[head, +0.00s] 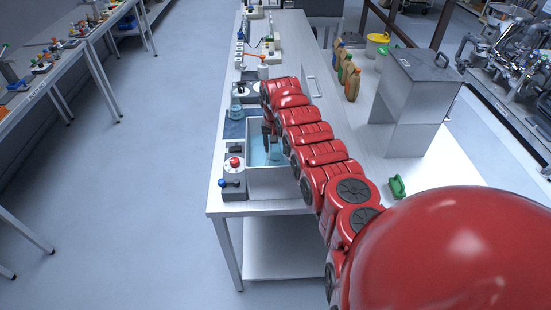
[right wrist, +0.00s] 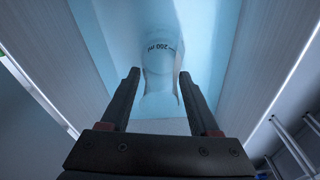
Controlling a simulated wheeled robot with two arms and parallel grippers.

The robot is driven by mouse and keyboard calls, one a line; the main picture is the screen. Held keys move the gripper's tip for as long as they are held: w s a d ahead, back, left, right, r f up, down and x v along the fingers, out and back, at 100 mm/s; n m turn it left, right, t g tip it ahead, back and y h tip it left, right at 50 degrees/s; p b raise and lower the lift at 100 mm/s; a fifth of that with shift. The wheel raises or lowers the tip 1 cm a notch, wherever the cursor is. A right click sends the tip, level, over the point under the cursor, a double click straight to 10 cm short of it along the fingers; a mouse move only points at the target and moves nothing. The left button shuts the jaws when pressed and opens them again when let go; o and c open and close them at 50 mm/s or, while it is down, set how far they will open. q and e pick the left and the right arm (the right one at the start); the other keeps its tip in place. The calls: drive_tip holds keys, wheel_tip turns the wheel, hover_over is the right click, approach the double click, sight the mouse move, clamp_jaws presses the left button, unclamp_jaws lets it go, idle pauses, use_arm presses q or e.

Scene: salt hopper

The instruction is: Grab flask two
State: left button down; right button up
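A clear flask marked "200 ml" (right wrist: 158,62) is in the light-blue bath (right wrist: 215,25) in the right wrist view. In the head view this flask (head: 275,153) is small and partly hidden by my arm. My right gripper (right wrist: 159,73) is open, with one finger on each side of the flask's neck. A gap shows beside the neck, so the fingers look apart from it. In the head view my right gripper (head: 267,146) points down into the bath (head: 257,136). Another flask (head: 236,112) stands on a dark blue mat left of the bath. My left gripper is out of view.
A control box with a red button (head: 234,163) and a blue knob stands at the bath's near left. A metal cabinet (head: 415,95) stands to the right. Bottles (head: 350,76) stand behind the arm. A green item (head: 397,187) lies on the bench's right side.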

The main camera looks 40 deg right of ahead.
clamp_jaws()
idle(0.4)
